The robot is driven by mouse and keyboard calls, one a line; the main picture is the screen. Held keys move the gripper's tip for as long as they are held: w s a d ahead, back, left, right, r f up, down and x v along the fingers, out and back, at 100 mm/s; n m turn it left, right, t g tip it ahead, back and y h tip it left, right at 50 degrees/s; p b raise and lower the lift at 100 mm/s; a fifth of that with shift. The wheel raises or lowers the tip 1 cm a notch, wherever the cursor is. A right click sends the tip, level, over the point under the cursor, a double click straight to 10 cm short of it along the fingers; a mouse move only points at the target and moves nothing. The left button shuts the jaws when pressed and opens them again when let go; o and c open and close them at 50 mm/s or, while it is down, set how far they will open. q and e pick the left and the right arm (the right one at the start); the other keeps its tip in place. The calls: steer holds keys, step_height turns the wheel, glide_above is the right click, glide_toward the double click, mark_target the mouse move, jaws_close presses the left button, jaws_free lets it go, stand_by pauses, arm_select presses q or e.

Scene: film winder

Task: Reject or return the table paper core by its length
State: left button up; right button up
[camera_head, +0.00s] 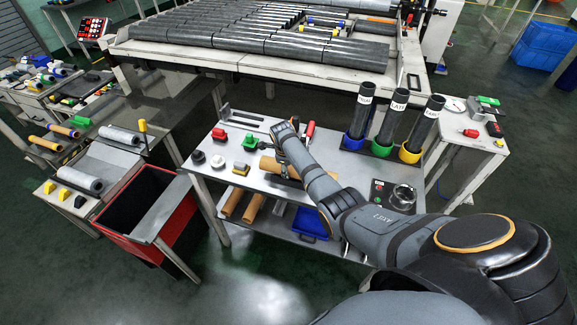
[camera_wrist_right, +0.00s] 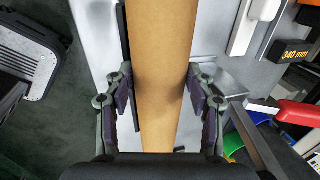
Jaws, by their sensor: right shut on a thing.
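A brown paper core (camera_head: 268,166) is on or just above the grey table (camera_head: 222,170) in the head view, partly hidden behind my right arm. In the right wrist view the core (camera_wrist_right: 162,40) runs from the top edge down between the fingers. My right gripper (camera_wrist_right: 162,85) is shut on the core, one finger pad against each side. In the head view the gripper's fingers are mostly hidden by my wrist. My left gripper is in neither view.
A red-rimmed bin (camera_head: 113,212) stands left of the table. Dark labelled tubes (camera_head: 393,122) stand upright in coloured cups at the table's back right. More brown cores (camera_head: 232,203) lie on the lower shelf. A red handle (camera_head: 309,131) rises near my wrist.

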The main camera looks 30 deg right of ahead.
steer(key=shift+r, duration=0.2)
steer(key=shift+f, duration=0.35)
steer(key=shift+f, duration=0.15)
steer(key=o, duration=1.5)
steer(key=v, duration=1.2)
